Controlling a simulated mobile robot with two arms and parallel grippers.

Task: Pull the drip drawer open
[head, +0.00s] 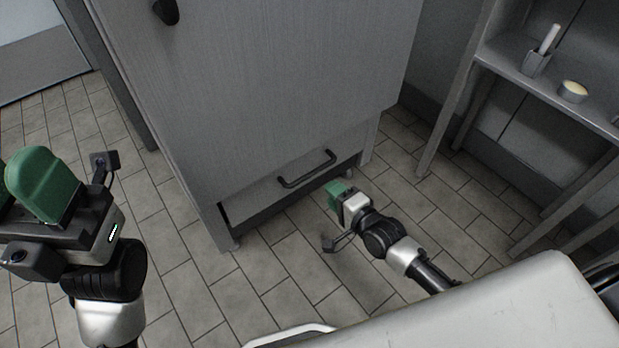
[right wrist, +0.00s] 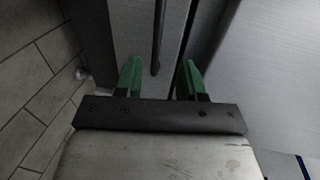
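The drip drawer (head: 258,193) is the low front at the foot of the grey cabinet; it looks shut or nearly so. Its black bar handle (head: 307,171) shows in the head view, and a dark bar that looks like it (right wrist: 158,40) shows in the right wrist view. My right gripper (head: 334,190) is just right of and below the handle. In the right wrist view (right wrist: 160,68) its green fingers stand apart, the bar lying between them in the picture without visible contact. My left gripper (head: 25,180) is far left, away from the drawer; its finger gap is unclear.
The cabinet's large grey door (head: 260,85) rises above the drawer, with a black knob (head: 166,11) near its top. A shelf unit (head: 505,55) at the right holds a small container (head: 537,62) and a round dish (head: 573,91). Tiled floor (head: 275,262) before the drawer is clear.

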